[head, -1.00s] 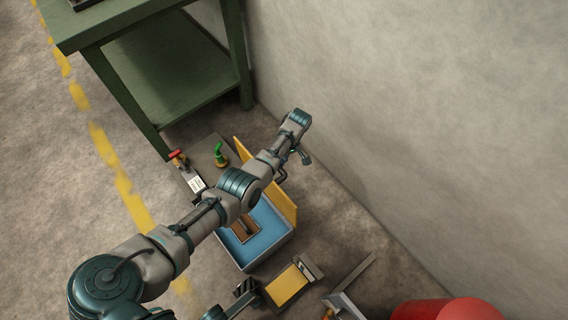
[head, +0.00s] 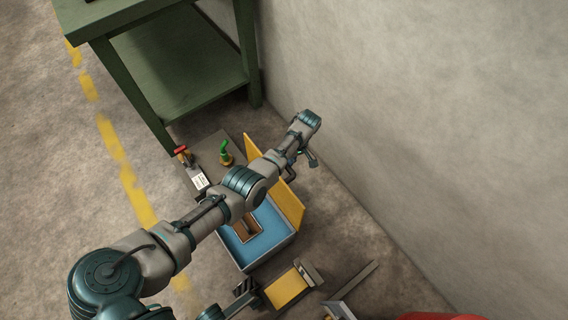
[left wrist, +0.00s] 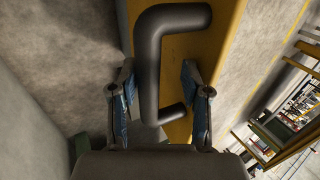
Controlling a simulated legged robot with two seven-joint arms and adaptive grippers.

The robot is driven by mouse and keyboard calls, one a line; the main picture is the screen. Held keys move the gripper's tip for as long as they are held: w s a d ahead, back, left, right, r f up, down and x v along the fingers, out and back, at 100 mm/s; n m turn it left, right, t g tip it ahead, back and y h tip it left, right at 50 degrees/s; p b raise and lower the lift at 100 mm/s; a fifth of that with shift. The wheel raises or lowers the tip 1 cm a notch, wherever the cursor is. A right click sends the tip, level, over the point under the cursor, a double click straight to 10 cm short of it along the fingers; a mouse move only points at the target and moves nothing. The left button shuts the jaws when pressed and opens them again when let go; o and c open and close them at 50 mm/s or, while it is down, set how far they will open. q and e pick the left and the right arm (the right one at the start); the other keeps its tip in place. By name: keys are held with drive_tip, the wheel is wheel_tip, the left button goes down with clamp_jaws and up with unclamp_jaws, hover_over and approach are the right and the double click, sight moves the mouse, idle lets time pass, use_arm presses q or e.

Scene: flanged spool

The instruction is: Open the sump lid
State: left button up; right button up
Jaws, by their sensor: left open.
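The sump is a blue box (head: 256,252) on the floor. Its yellow lid (head: 291,205) is raised on edge along the box's wall side, so part of the box's inside shows. My left arm crosses above the box and hides part of both. My left gripper (head: 311,161) is on the wall side of the lid. In the left wrist view the open fingers (left wrist: 160,105) stand on either side of the lid's dark bent handle (left wrist: 150,70), with visible gaps. The yellow lid (left wrist: 205,45) is behind the handle. My right gripper cannot be made out.
A green table (head: 180,70) stands beyond the box. A red-handled valve (head: 183,154) and a green-handled one (head: 225,152) are behind the box. A yellow block (head: 285,288) is in front. The concrete wall (head: 430,120) bounds the right. A red object (head: 440,316) is at the bottom edge.

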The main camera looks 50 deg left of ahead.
use_arm(q)
drive_tip(key=r, duration=0.6)
drive_tip(key=shift+w+r, duration=0.15)
drive_tip(key=shift+w, duration=0.05)
drive_tip(key=shift+s+r, duration=0.15)
drive_tip(key=shift+r, duration=1.5)
